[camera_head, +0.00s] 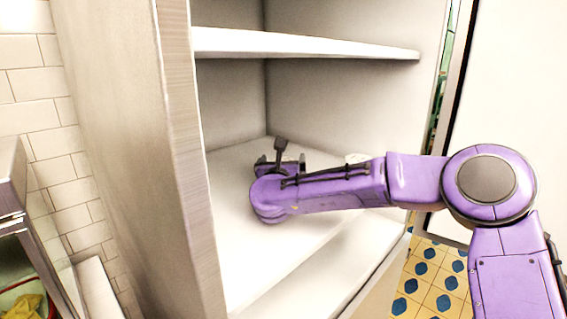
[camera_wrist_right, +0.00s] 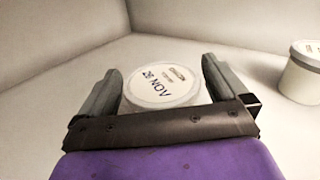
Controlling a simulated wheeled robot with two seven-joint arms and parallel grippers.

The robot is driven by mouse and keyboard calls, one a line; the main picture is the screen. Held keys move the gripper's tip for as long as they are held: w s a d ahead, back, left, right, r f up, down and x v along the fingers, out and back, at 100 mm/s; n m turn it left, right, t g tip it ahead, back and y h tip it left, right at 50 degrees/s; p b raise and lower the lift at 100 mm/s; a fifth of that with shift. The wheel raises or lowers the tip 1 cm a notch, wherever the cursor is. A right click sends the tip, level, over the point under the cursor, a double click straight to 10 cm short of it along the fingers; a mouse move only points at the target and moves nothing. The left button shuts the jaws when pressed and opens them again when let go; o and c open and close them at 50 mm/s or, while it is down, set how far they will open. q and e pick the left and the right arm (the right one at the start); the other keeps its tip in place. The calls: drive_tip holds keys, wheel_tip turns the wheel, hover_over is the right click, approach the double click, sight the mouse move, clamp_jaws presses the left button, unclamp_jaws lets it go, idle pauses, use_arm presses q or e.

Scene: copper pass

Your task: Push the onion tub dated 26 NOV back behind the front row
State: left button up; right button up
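The white round tub (camera_wrist_right: 160,86) shows in the right wrist view with its lid facing up; the lid reads NOV with a date that looks like 26. My right gripper (camera_wrist_right: 163,66) has its fingers spread, one on each side of this tub. I cannot tell whether either finger touches it. In the head view my right gripper (camera_head: 280,160) is low inside the cabinet, over the lower shelf near the back corner. I cannot make out the dated tub there. My left gripper is not in view.
A second white tub (camera_wrist_right: 304,72) stands to the right in the wrist view, its date unreadable. The lower shelf (camera_head: 245,240) is bare at the front left. An upper shelf (camera_head: 300,43) hangs above my arm. The cabinet's left side (camera_head: 180,150) and back wall bound the space.

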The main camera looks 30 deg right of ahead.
drive_tip(key=shift+a, duration=0.1)
drive_tip(key=b+v, duration=0.4)
drive_tip(key=v, duration=0.6)
drive_tip(key=shift+f, duration=0.1)
drive_tip(key=shift+s, duration=0.25)
drive_tip(key=shift+a, duration=0.15)
